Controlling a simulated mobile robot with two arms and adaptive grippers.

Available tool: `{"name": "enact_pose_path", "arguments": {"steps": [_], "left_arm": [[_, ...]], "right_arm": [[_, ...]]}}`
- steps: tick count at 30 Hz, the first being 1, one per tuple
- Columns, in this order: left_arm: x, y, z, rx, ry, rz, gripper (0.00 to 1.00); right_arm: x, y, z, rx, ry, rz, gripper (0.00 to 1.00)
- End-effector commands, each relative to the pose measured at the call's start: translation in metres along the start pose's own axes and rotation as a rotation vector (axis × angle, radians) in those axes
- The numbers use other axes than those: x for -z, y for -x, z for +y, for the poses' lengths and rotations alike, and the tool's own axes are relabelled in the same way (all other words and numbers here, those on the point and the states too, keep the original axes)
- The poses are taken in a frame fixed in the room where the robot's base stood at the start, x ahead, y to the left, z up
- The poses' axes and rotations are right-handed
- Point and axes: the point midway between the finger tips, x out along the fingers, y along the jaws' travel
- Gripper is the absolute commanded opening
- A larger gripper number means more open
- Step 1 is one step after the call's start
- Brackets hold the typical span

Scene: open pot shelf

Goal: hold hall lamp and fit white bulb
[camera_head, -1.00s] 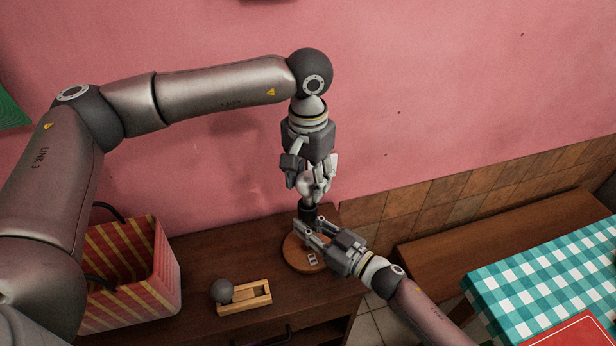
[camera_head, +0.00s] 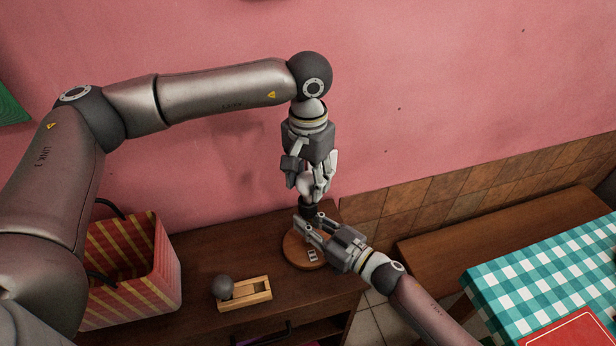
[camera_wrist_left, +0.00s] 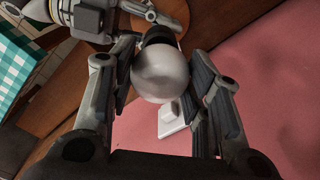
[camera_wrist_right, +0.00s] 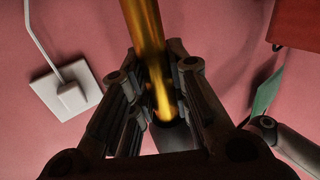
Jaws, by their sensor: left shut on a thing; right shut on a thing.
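The hall lamp stands on the cabinet top, with a round wooden base (camera_head: 296,256) and a black socket (camera_head: 309,212) at its top. My right gripper (camera_head: 312,228) is shut on the lamp's stem below the socket; the shiny golden stem (camera_wrist_right: 146,45) runs between its fingers in the right wrist view. My left gripper (camera_head: 308,184) points down above the lamp and is shut on the white bulb (camera_head: 305,184). In the left wrist view the round bulb (camera_wrist_left: 160,75) sits between the fingers, in line with the black socket (camera_wrist_left: 158,36). Whether it is seated there is hidden.
A grey ball-shaped bulb (camera_head: 222,287) lies at a small wooden tray (camera_head: 258,295) on the cabinet. A red-and-yellow striped basket (camera_head: 130,285) stands at the left. The pink wall is close behind. A checkered table (camera_head: 540,270) is at the right.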

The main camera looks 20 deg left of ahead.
Motion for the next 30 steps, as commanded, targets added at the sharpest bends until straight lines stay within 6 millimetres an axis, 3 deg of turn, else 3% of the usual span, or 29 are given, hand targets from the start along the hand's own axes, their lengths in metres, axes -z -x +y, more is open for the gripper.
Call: {"name": "enact_pose_path", "arguments": {"steps": [13,14,19,30], "left_arm": [[0.0001,-0.0055,0.0001,0.000,0.000,0.000,0.31],[0.0002,-0.0056,0.0001,0.000,0.000,0.000,0.46],[0.0002,-0.0055,0.0001,0.000,0.000,0.000,0.68],[0.0002,-0.0035,0.0001,0.000,0.000,0.001,0.70]], "right_arm": [[-0.0012,0.0006,0.0002,-0.001,0.000,-0.002,0.00],[-0.0012,0.0006,0.0002,-0.001,0.000,-0.002,0.00],[-0.0012,0.0006,0.0002,-0.001,0.000,-0.002,0.00],[-0.0012,0.0006,0.0002,-0.001,0.000,-0.002,0.00]]}}
